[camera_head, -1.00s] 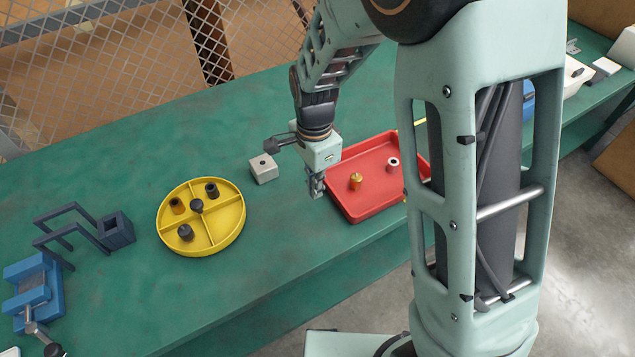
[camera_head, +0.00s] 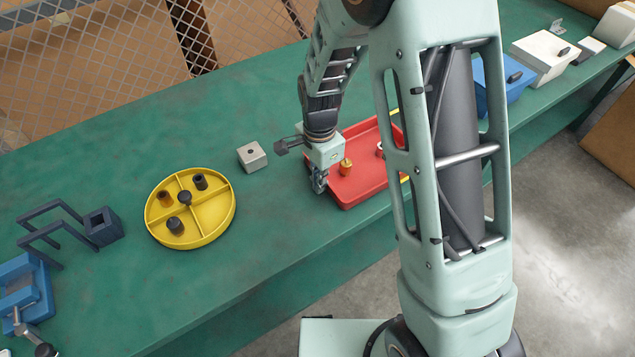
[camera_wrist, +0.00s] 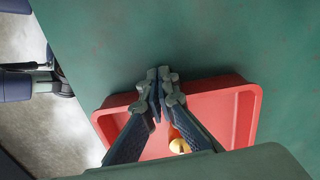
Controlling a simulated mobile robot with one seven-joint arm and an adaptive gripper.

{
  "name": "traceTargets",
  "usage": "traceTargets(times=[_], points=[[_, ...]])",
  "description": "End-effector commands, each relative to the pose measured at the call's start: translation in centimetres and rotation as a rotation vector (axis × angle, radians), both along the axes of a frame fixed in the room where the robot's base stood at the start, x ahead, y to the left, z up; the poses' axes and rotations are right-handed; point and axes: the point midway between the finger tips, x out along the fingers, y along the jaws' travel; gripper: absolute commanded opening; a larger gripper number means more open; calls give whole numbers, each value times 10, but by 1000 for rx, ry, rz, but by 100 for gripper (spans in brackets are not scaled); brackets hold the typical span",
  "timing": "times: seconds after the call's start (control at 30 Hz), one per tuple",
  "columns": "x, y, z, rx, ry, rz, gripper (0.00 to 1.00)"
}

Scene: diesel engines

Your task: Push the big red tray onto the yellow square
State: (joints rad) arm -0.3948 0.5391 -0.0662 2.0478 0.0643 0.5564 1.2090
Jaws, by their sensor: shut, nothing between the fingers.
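The big red tray (camera_head: 372,180) lies on the green bench, partly hidden behind my arm. It holds a brass piece (camera_head: 346,167) and a pale ring-shaped piece (camera_head: 380,150). Thin yellow strips (camera_head: 405,179) show at the tray's right side; most of the yellow square is hidden. My gripper (camera_head: 319,184) is shut and empty, low at the tray's left side. In the wrist view, the closed fingertips (camera_wrist: 158,76) sit just past the rim of the red tray (camera_wrist: 225,112); I cannot tell whether they touch it.
A round yellow divided tray (camera_head: 190,237) with several dark pieces and a grey block (camera_head: 252,156) stand left of my gripper. A blue box (camera_head: 492,85) and a white box (camera_head: 543,55) stand farther right. The bench's front edge is near the red tray.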

Motion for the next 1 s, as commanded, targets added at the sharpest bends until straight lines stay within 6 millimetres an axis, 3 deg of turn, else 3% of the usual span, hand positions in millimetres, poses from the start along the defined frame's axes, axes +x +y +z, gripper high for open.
traceTargets(times=[0.17, 0.5, 0.7, 1.0], points=[[8, -11, 0, -1, -1, -5, 0], [67, -90, 0, -1, -1, -9, 0], [95, -126, 0, -1, -1, -3, 0], [103, -138, 0, 0, 0, 0, 0]])
